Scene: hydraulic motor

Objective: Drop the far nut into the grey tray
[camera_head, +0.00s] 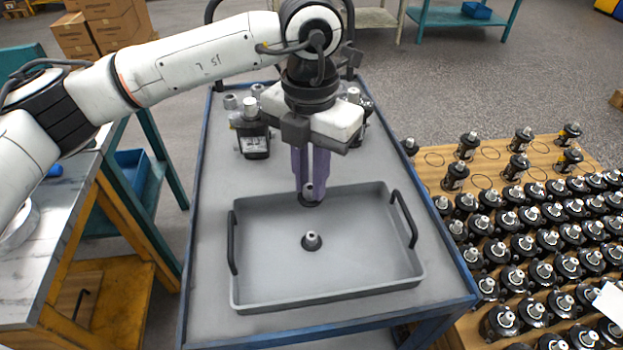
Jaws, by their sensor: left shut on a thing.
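The grey tray (260,297) lies on the blue-edged cart, with a black handle at each side. My left gripper (309,190) points down over the tray's far part, its purple fingers shut on a small nut (309,196). The nut is partly hidden between the fingertips, and I cannot tell how high above the tray floor it is. Another dark nut with a light top (312,241) sits on the tray floor near the middle, nearer than the gripper. My right gripper is out of view.
A black motor (254,142) stands on the cart behind the tray, left of my gripper; other parts stand near it, partly hidden by my arm. A wooden pallet (432,171) with many motors stands to the right. A workbench (50,240) stands at the left.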

